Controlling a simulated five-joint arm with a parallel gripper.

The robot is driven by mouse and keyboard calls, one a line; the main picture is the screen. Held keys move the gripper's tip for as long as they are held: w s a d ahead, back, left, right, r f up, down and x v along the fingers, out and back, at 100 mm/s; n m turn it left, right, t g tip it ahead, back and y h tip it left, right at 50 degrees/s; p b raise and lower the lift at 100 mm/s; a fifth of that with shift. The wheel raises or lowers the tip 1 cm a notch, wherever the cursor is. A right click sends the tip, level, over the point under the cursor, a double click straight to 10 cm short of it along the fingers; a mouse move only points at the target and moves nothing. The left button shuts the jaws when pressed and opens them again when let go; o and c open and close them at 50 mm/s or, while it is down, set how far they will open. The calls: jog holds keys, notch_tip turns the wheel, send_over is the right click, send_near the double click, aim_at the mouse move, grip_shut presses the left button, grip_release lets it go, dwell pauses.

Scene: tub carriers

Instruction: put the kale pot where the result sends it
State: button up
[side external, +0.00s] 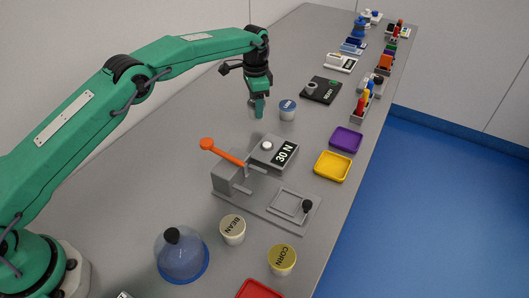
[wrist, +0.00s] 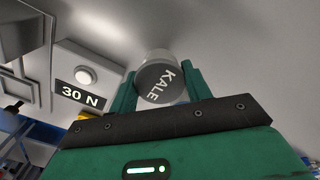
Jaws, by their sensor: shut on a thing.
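My gripper (side external: 257,108) is shut on the kale pot (wrist: 160,82), a pale pot with a dark lid lettered KALE. In the wrist view the pot sits between the green fingers (wrist: 160,88). In the side view the fingers mostly hide it, and I cannot tell whether it touches the bench. The grey tester (side external: 268,150) stands in front of my gripper, apart from it. Its display (side external: 285,152) reads 30 N, also legible in the wrist view (wrist: 80,96). A purple tray (side external: 345,139), a yellow tray (side external: 332,165) and a red tray (side external: 262,290) look empty.
A blue-lidded pot (side external: 288,109) stands close right of my gripper. The orange lever (side external: 222,151) sticks up beside the tester. BEAN (side external: 232,229) and CORN (side external: 282,260) pots and a clear dome (side external: 181,257) stand nearer. A black READY device (side external: 322,90) lies farther back.

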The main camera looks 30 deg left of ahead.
jog(key=shift+f, duration=2)
jog(key=shift+f, duration=0.1)
jog(key=o, duration=1.1)
notch_tip(320, 180, up, 11)
jog(key=shift+r, duration=0.65)
